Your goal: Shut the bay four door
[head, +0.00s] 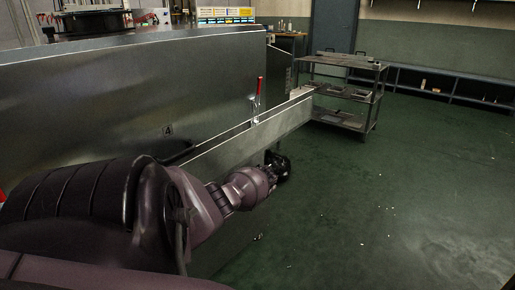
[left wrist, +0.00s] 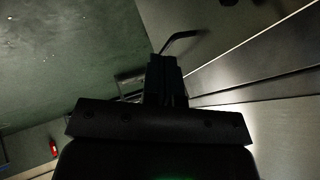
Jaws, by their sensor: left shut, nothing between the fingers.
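The dryer's long metal side (head: 110,95) fills the left of the head view, with a small dark mark, perhaps a 4, on it. Below it a long metal door panel (head: 240,137) stands out from the side, with a dark gap along its top edge, so it looks open. My left gripper (head: 282,166) is low on the outer side of this panel; contact cannot be told. In the left wrist view its dark fingers (left wrist: 167,75) are together and empty, close to a bent dark rod (left wrist: 182,37) beside metal panels (left wrist: 260,75). My right gripper is not in view.
A red-handled lever (head: 259,87) stands upright at the panel's top edge. A metal shelf cart (head: 345,62) stands beyond the panel's far end. A low bench (head: 430,73) runs along the back wall. The green floor (head: 400,190) at right is open, with small specks.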

